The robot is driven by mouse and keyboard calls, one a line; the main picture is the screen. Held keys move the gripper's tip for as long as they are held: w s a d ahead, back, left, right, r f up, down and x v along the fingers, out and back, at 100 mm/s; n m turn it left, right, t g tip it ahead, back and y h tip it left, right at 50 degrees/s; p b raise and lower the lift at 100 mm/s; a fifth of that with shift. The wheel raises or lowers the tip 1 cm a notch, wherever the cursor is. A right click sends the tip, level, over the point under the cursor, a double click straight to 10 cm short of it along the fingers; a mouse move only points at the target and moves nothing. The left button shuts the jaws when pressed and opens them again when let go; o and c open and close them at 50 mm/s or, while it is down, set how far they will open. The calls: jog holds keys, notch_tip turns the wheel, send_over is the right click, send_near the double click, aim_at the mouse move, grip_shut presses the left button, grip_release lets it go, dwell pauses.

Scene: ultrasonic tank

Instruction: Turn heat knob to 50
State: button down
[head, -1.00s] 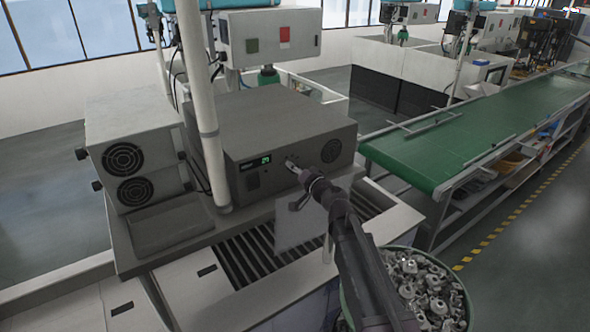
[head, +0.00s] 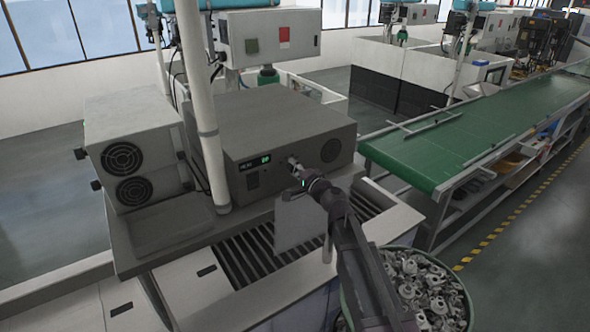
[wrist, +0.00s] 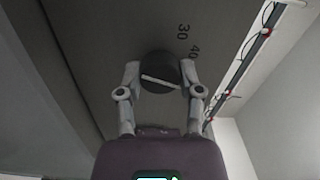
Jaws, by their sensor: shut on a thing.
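The heat knob (wrist: 160,73) is a dark round dial with a white pointer line, in the upper middle of the wrist view. The marks 30 and 40 are printed on the panel beside it. My gripper (wrist: 160,80) is shut on the knob, one finger on each side. In the head view my gripper (head: 294,163) reaches the front of the grey control box (head: 290,120), and the knob is hidden behind it. No mark for 50 shows.
A white pole (head: 207,130) stands left of the control box, beside a unit with two fans (head: 124,158). A slatted grate (head: 238,262) lies below the box. A green bin of metal parts (head: 420,290) stands at the lower right, near a green conveyor (head: 470,135).

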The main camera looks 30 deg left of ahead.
dwell(0.4)
jog(key=shift+c, duration=1.3)
grip_release()
jog(key=shift+a, duration=0.1)
jog(key=v, duration=1.2)
jog(key=shift+r, duration=0.1)
